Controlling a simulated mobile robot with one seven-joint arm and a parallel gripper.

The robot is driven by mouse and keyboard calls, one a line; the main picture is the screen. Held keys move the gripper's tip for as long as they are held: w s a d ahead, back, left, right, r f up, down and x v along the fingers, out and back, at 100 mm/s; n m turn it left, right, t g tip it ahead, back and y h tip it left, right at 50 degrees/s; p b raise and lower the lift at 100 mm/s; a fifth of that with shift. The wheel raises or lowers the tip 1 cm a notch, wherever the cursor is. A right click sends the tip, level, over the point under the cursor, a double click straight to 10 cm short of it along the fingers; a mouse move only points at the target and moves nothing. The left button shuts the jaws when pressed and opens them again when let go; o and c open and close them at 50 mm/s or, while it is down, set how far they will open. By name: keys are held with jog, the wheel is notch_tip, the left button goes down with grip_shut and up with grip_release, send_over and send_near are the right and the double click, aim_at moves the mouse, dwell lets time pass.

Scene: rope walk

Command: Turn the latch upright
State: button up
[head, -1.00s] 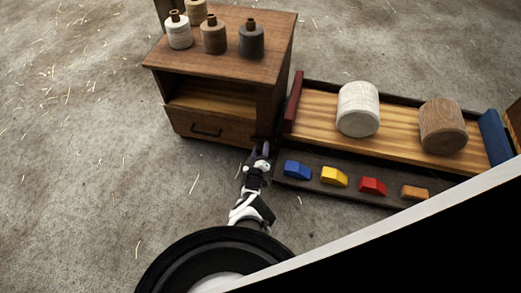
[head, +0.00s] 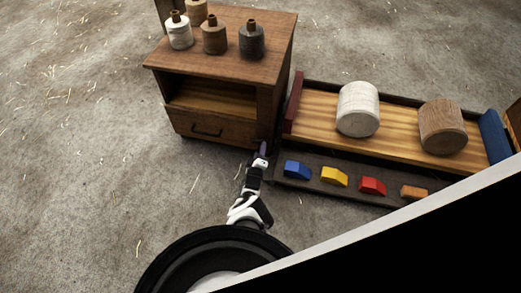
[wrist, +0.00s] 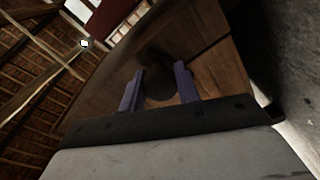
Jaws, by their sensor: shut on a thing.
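My gripper (head: 263,148) is at the lower right front corner of the wooden cabinet (head: 225,50). In the wrist view its two purple fingers (wrist: 159,88) stand on either side of a dark, rounded piece on the cabinet's wooden face. This dark piece, which looks like the latch (wrist: 160,88), is held between the fingers. Its outline is in shadow, so I cannot tell which way it points. In the head view the latch is hidden behind my gripper.
The cabinet has an open shelf, a drawer with a dark handle (head: 206,131), and several spools (head: 214,36) on top. Right of my gripper is a long tray (head: 410,139) with two large rolls; blue, yellow, red and orange blocks (head: 334,177) lie along its front. Floor at left is clear.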

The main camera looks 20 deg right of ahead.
jog(key=n, duration=0.3)
jog(key=shift+n, duration=0.4)
jog(key=n, duration=0.3)
jog(key=shift+p, duration=0.3)
jog(key=n, duration=0.3)
jog(key=shift+n+g, duration=0.3)
jog(key=shift+r+n, duration=0.1)
jog(key=shift+n, duration=1.5)
jog(key=o, duration=1)
